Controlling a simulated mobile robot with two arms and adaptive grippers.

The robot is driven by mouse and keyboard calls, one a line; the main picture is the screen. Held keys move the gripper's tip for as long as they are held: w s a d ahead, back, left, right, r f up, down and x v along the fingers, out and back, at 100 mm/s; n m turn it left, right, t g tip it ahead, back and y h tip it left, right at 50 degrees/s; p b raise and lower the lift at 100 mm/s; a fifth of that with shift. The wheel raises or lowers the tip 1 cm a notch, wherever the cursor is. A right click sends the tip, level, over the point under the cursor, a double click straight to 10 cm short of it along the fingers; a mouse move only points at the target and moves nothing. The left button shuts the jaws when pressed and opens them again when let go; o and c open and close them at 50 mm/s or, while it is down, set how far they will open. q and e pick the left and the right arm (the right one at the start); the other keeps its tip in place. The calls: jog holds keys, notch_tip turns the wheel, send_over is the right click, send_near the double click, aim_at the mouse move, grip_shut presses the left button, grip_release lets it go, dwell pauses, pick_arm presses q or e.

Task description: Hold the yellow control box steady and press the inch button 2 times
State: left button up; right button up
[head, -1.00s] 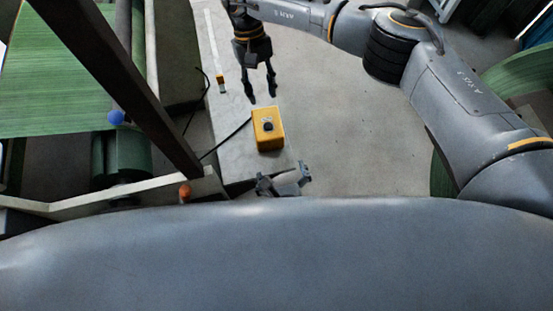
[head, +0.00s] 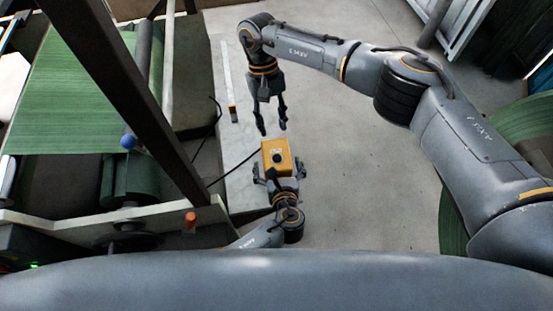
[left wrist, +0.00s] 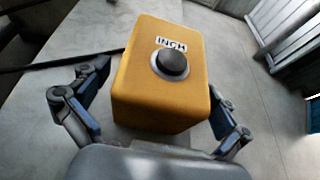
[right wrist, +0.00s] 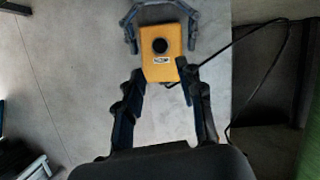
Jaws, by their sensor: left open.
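The yellow control box (head: 277,158) stands on a pale grey surface, with a round black button (left wrist: 171,65) and an INCH label (left wrist: 171,44) on top. My left gripper (head: 279,172) is open at the near end of the box, one finger at each side. In the left wrist view the fingers look apart from the box sides. My right gripper (head: 273,129) points down beyond the far end of the box, its two fingers apart and empty. The right wrist view also shows the box (right wrist: 158,70), with the right fingers near its label end.
A black cable (head: 232,168) runs left from the box. A machine with a green sheet (head: 70,95) and a dark slanting post (head: 125,90) stand at left. Open floor (head: 360,170) is at right.

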pick_arm(q)
jog(key=shift+x, duration=0.9)
jog(key=shift+c, duration=0.2)
jog(key=c, duration=1.3)
jog(key=shift+s, duration=0.1)
jog(key=shift+c, duration=0.2)
pick_arm(e)
grip_shut()
pick_arm(q)
jog(key=shift+f, duration=0.1)
